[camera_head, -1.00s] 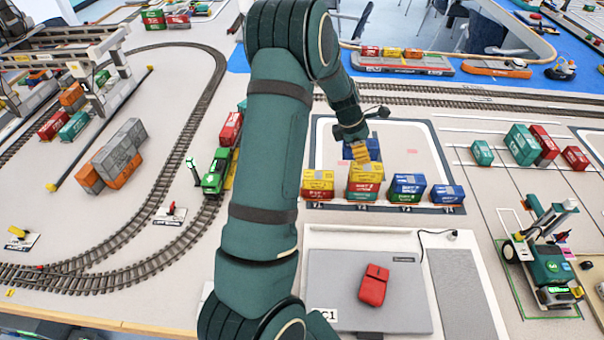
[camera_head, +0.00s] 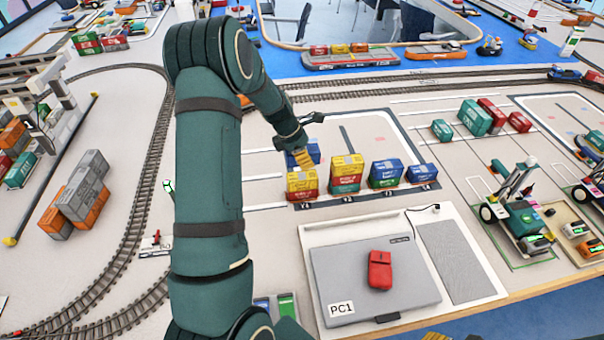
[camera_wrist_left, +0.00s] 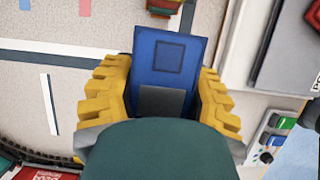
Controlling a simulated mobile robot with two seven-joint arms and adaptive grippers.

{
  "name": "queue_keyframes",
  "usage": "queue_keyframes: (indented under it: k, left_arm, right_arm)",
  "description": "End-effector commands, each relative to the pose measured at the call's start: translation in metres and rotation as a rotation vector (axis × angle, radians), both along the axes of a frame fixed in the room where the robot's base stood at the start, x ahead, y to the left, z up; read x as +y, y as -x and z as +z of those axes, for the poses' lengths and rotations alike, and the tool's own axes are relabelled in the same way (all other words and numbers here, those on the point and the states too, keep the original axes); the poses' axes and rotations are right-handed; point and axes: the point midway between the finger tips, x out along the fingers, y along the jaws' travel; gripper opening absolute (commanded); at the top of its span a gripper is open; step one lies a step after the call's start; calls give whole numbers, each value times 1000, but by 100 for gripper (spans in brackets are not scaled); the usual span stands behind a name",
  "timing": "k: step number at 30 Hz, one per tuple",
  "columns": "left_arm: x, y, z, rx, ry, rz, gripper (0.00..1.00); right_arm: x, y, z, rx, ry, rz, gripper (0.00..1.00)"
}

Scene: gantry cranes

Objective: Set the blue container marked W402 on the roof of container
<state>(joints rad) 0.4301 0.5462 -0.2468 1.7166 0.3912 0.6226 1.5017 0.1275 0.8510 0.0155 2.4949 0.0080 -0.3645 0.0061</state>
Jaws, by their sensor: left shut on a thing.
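My left gripper (camera_head: 303,158) is shut on a blue container (camera_head: 314,150), held by its yellow ridged fingers near the left end of the stack row. In the left wrist view the blue container (camera_wrist_left: 168,45) sits between the two fingers (camera_wrist_left: 163,92); no marking can be read on it. Below and in front of it is a stack (camera_head: 302,187) of yellow over red. To its right stand a taller stack (camera_head: 346,172) with a yellow top, a blue-over-green stack (camera_head: 386,174) and a low blue-topped one (camera_head: 422,174). A yellow sliver at the bottom edge may be my right gripper.
A grey laptop-like panel (camera_head: 345,285) marked PC1 with a red object (camera_head: 380,269) lies in front of the stacks. Teal and red containers (camera_head: 474,118) and a green vehicle (camera_head: 522,215) stand at right. Grey and orange containers (camera_head: 80,195) and curved track lie left.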

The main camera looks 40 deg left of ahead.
Motion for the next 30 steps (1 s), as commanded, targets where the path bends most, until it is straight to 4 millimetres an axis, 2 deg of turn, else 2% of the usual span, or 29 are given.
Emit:
queue_keyframes:
  k: [1, 3, 8, 14, 26, 27, 29, 30]
  left_arm:
    - [0, 1, -12, 3, 2, 2, 7]
    - [0, 1, -21, 2, 1, 2, 7]
    - [1, 1, -34, 1, 1, 1, 7]
    - [1, 1, -61, 2, 1, 1, 7]
    - [0, 0, -65, -1, -1, 0, 7]
    - [0, 0, -66, -1, -1, 0, 53]
    - [1, 0, -65, -1, -1, 0, 74]
    - [0, 0, -65, -1, -1, 0, 77]
  right_arm:
    - [0, 1, -4, 2, 0, 2, 47]
    - [0, 2, -5, 4, 0, 3, 47]
    - [1, 3, -7, 7, -2, 5, 47]
    - [1, 4, -13, 10, -2, 8, 47]
    - [1, 5, -14, 11, -2, 9, 47]
    - [1, 5, -15, 11, -2, 9, 47]
    - [1, 5, -14, 11, -2, 9, 47]
    - [1, 5, -14, 11, -2, 9, 47]
